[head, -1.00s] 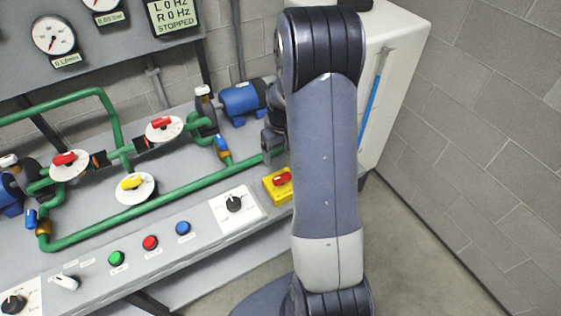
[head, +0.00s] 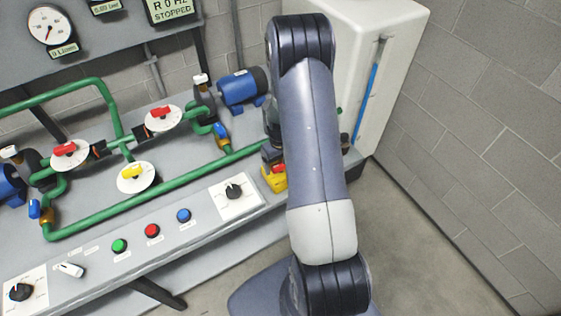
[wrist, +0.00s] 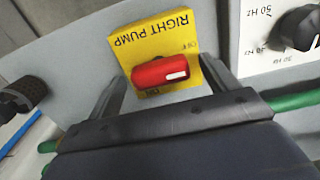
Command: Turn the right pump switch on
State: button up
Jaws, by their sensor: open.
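The right pump switch is a red handle (wrist: 161,73) on a yellow plate (wrist: 158,38) lettered RIGHT PUMP, upside down in the wrist view. OFF and ON marks lie on opposite sides of the handle, and its white mark points to the right in that view. My gripper (wrist: 165,80) is open, with one finger on each side of the red handle. I cannot tell whether the fingers touch it. In the head view the yellow plate (head: 274,182) and red handle (head: 278,169) show partly behind my arm, and the gripper is mostly hidden.
A black speed knob (head: 233,191) on a white plate sits left of the switch. Green pipe (head: 160,196) runs across the bench behind it. A blue motor (head: 243,86) stands farther back. A display (head: 172,10) reads R 0 Hz, STOPPED. A white tank (head: 400,40) stands at right.

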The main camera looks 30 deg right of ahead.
jog(key=shift+c, duration=0.4)
jog(key=c, duration=0.9)
jog(key=shift+f+m+b, duration=0.1)
jog(key=shift+m+b, duration=0.2)
jog(key=shift+b, duration=0.1)
jog(key=m+b, duration=0.2)
jog(key=shift+f+m+b, duration=0.1)
jog(key=shift+m+b, duration=0.2)
jog(key=shift+m, duration=0.1)
jog(key=m+b, duration=0.3)
jog(key=m, duration=0.2)
jog(key=m+b, duration=0.2)
jog(key=m, duration=0.3)
jog(key=shift+r+m+b, duration=0.2)
jog(key=shift+m+b, duration=0.7)
jog(key=shift+m, duration=1.3)
